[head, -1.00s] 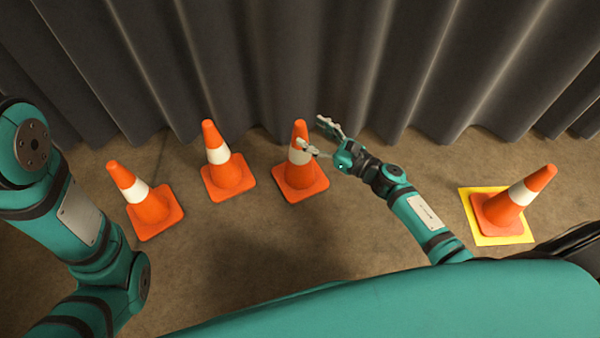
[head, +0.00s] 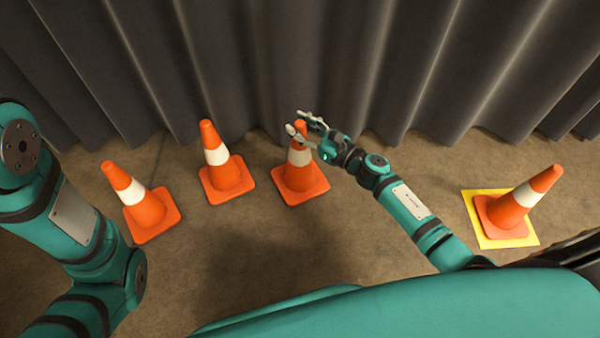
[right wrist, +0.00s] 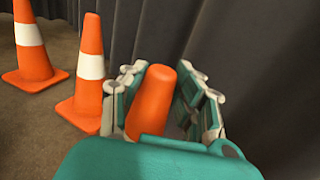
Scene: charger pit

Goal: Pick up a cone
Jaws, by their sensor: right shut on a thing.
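Several orange cones with white bands stand upright on the brown floor. The cone in the middle (head: 300,182) has my right gripper (head: 298,128) at its upper part. In the right wrist view the top of this cone (right wrist: 153,100) is between the two fingers of the right gripper (right wrist: 160,88), which is shut on it. Its base still appears on the floor. Two more cones stand to its left, one near (head: 226,175) and one farther left (head: 146,211). Another cone (head: 513,210) stands on a yellow square (head: 477,238) at the right. My left gripper is out of view.
A dark pleated curtain (head: 330,60) hangs close behind the row of cones. Bare floor (head: 400,160) lies between the middle cone and the yellow square. Two neighbouring cones also show at the left of the right wrist view (right wrist: 88,70).

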